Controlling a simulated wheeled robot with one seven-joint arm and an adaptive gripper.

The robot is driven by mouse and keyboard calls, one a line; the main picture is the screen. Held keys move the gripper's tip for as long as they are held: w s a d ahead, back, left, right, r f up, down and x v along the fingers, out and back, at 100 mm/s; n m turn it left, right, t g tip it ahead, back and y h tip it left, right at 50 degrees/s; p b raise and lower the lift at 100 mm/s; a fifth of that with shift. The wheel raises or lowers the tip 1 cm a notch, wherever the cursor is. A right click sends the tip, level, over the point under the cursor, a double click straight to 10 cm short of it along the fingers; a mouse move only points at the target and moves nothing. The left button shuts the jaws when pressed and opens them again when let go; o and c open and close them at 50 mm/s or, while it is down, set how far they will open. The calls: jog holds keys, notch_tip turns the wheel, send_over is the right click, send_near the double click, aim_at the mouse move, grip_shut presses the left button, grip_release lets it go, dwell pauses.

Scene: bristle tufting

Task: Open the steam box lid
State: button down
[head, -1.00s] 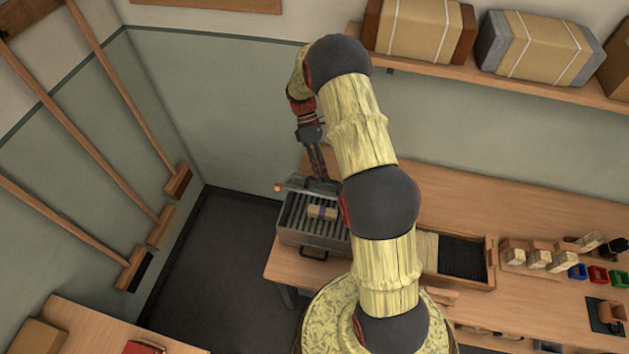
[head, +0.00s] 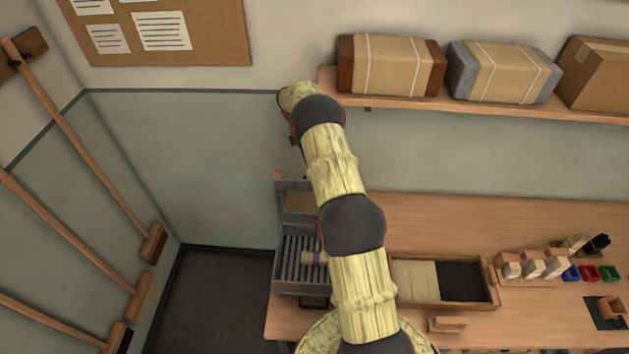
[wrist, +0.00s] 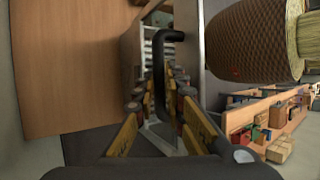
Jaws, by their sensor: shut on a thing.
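The grey steam box (head: 300,288) stands at the left end of the workbench, its slatted inside showing. In the head view my own arm hides the gripper and the right part of the box and lid.
A wooden tray (head: 492,290) with pale and black bristle material lies right of the box. Brush blocks and small coloured bins (head: 590,272) stand farther right. A shelf (head: 480,110) with wrapped parcels hangs above. Long-handled brooms (head: 90,150) hang on the left wall.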

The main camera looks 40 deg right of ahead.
jog(key=shift+w+d+f, duration=0.1)
jog(key=shift+d+f, duration=0.1)
jog(key=shift+f, duration=0.6)
jog(key=c, duration=2.2)
grip_release()
jog(key=o, duration=0.4)
jog(key=shift+w+d+r, duration=0.15)
jog(key=shift+r, duration=0.2)
jog(key=shift+c, duration=0.2)
jog(key=shift+r, duration=0.1)
